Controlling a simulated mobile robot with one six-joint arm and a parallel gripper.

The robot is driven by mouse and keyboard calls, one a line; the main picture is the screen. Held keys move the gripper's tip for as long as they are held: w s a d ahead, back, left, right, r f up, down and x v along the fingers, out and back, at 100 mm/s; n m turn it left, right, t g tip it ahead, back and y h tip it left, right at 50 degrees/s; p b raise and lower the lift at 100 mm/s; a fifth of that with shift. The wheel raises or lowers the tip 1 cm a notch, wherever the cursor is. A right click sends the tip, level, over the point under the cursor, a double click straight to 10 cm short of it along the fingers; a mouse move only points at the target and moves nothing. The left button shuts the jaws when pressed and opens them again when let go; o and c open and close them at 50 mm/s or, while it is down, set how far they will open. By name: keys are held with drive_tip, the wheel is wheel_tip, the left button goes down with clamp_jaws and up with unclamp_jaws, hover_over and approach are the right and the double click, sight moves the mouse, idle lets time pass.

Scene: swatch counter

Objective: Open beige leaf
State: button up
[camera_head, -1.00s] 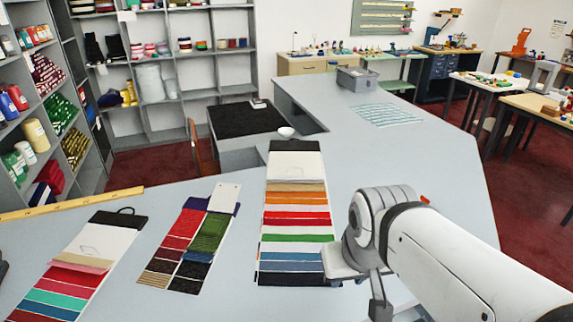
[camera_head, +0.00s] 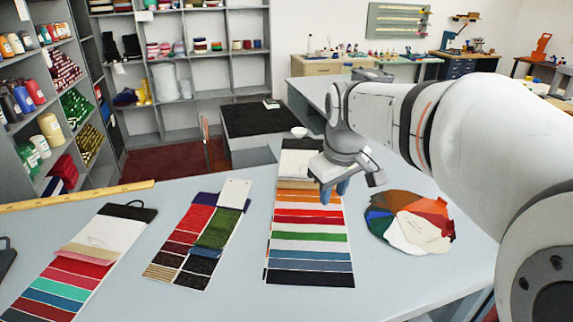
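The middle swatch card (camera_head: 311,277) lies on the counter, with leaves in coloured rows below a white header. A thin beige leaf (camera_head: 292,183) shows near its top, partly hidden by my gripper. My gripper (camera_head: 335,192) points down over the upper right part of this card, near the beige and orange rows. Its fingers look close together; their gap and any contact with the card are unclear. The left card (camera_head: 42,306) also has a beige-pink leaf (camera_head: 80,252), raised or folded. A round fan of swatches (camera_head: 407,222) with some beige leaves lies to the right.
Another swatch card (camera_head: 194,238) with red, green and dark patches lies between the left and middle cards. A wooden ruler (camera_head: 75,195) lies along the counter's back left edge. A small white bowl (camera_head: 299,132) stands behind the middle card. The front counter (camera_head: 215,308) is clear.

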drive_tip(key=w+f+n+b, duration=0.2)
drive_tip(key=w+n, duration=0.1)
drive_tip(key=w, duration=0.5)
drive_tip(key=w+f+n+b, duration=0.2)
drive_tip(key=w, duration=0.7)
drive_tip(key=shift+w+a+f+n+g+b, duration=0.2)
drive_tip(key=shift+w+f+n+b, duration=0.55)
drive_tip(key=shift+w+f, duration=1.9)
drive_tip(key=shift+w+a+f+n+g+b, duration=0.1)
drive_tip(key=shift+w+a+f+n+b, duration=0.15)
drive_tip(key=shift+w+f+n, duration=1.65)
drive_tip(key=shift+w+a+f+n+g+b, duration=0.1)
drive_tip(key=shift+w+a+f+n+b, duration=0.3)
drive_tip(key=shift+w+f, duration=2.95)
drive_tip(key=shift+s+d+f, duration=0.1)
drive_tip(key=shift+s+f, duration=0.3)
drive_tip(key=shift+s, duration=0.1)
drive_tip(key=shift+c, duration=0.4)
clamp_jaws()
